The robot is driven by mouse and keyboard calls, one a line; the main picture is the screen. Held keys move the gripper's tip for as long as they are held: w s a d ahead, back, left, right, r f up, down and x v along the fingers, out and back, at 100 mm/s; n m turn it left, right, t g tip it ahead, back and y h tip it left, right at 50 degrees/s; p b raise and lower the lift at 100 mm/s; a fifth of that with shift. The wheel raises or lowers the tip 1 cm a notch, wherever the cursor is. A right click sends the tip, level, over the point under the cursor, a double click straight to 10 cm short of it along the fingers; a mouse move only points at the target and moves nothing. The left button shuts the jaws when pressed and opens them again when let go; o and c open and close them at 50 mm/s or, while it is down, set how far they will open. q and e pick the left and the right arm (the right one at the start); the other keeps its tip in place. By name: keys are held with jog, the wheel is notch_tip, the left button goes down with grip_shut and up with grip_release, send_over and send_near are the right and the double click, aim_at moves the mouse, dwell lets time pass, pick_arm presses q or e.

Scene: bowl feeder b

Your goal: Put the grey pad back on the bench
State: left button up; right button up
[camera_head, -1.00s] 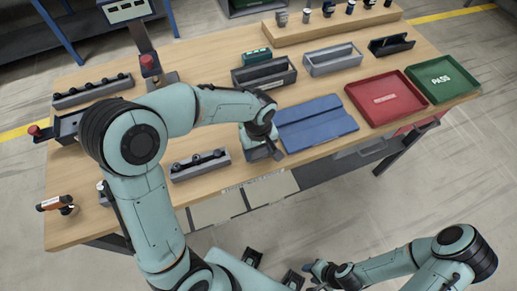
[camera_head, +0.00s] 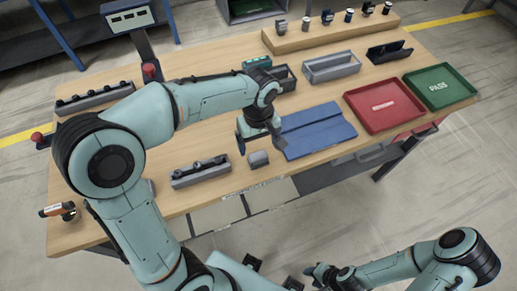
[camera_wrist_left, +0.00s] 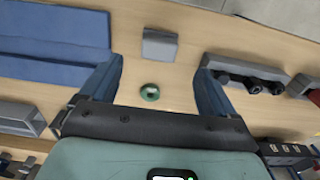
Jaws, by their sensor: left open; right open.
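The grey pad (camera_head: 258,158), a small block, rests on the bench (camera_head: 215,214) near its front edge, left of the blue mat. It also shows in the left wrist view (camera_wrist_left: 160,45), beyond the fingertips and apart from them. My left gripper (camera_head: 260,139) is open and empty above the bench, just behind the pad. In the left wrist view a green ring-shaped piece (camera_wrist_left: 150,93) lies on the bench between the fingers. My right gripper (camera_head: 272,273) is low at the bottom of the head view, away from the bench, open and partly cut off.
The blue mat (camera_head: 318,130) lies right of the pad, and a grey rack with black pieces (camera_head: 200,171) lies left of it. A red tray (camera_head: 384,107) and a green tray (camera_head: 440,88) are at the right. Grey bins (camera_head: 332,68) stand behind.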

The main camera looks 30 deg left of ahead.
pick_arm(q)
notch_tip(320, 180, up, 3)
jog(key=shift+r, duration=0.1)
dwell(0.6)
